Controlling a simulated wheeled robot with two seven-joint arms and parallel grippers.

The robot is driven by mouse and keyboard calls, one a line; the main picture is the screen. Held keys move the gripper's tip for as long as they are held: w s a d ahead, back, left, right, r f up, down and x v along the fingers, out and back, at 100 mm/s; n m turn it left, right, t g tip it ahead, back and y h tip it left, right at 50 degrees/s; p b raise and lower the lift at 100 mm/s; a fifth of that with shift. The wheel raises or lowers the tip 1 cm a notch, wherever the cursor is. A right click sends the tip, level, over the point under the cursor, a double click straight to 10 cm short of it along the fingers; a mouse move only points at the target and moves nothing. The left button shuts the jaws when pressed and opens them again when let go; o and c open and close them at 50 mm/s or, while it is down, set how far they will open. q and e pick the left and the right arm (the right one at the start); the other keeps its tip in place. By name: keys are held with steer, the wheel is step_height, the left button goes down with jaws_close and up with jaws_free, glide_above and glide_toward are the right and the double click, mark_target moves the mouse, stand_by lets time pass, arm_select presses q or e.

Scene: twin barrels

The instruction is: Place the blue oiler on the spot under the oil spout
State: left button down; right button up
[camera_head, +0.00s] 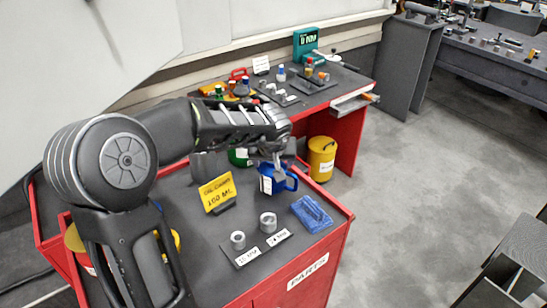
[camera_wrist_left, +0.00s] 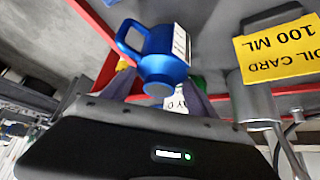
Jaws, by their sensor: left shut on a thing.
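The blue oiler (camera_head: 268,185) is a mug-like can with a handle and a white label. My left gripper (camera_head: 278,172) comes down over it and is shut on it, near the far right part of the red cart's grey top (camera_head: 285,262). In the left wrist view the blue oiler (camera_wrist_left: 166,58) sits between the fingers, and its handle points left. I cannot tell how high it is above the cart top. The oil spout and the spot under it are not clearly made out. My right gripper is not in view.
A yellow oil card (camera_head: 217,192) stands left of the oiler. Two metal rings (camera_head: 268,222) (camera_head: 238,240) on a labelled plate and a blue cloth (camera_head: 311,213) lie nearer. A yellow barrel (camera_head: 322,157) stands behind right. A second red bench (camera_head: 351,130) is farther back.

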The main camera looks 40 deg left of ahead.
arm_select(q)
steer(key=w+a, duration=0.2)
steer(key=w, duration=0.1)
steer(key=shift+f+b, duration=0.3)
steer(key=shift+f, duration=0.4)
steer(key=shift+r, duration=0.15)
steer(key=shift+c, duration=1.1)
jaws_free()
steer(key=shift+f, duration=0.2)
